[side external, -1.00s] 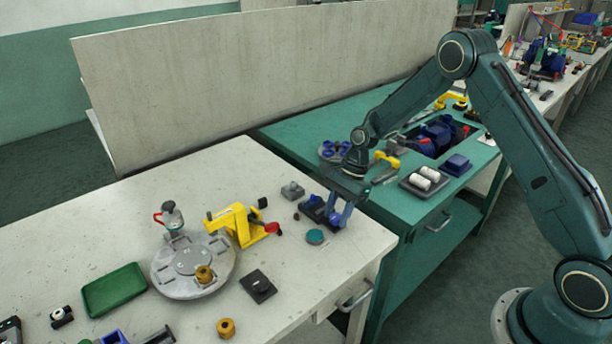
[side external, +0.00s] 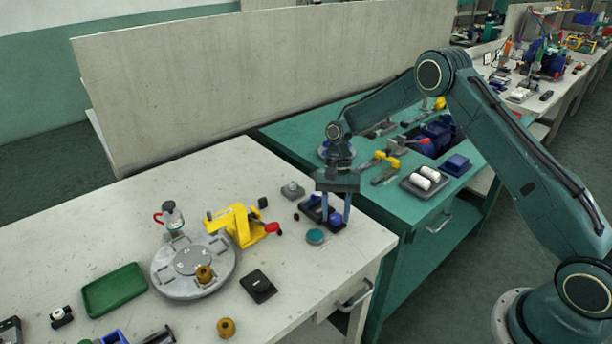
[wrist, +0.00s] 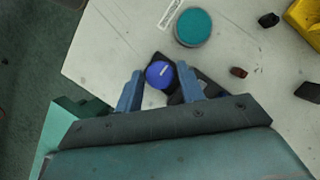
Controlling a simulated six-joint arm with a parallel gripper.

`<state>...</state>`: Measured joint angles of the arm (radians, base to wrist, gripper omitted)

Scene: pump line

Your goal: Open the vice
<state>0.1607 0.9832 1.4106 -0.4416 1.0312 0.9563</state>
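A low dark fixture with blue parts (side external: 314,199), possibly the vice, sits near the right end of the pale bench. In the wrist view its round blue top (wrist: 159,74) lies between my fingers, and its dark base partly hides behind the right finger. My gripper (side external: 334,220) points down over this fixture. Its two blue fingers are apart, and the wrist view (wrist: 160,70) shows them on either side of the blue top. I cannot tell whether they touch it.
A round teal-topped tin (side external: 316,236) stands close in front of the fixture. A yellow device with a red knob (side external: 240,225) and a grey round plate (side external: 165,275) are to the left. The green bench (side external: 410,205) adjoins on the right.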

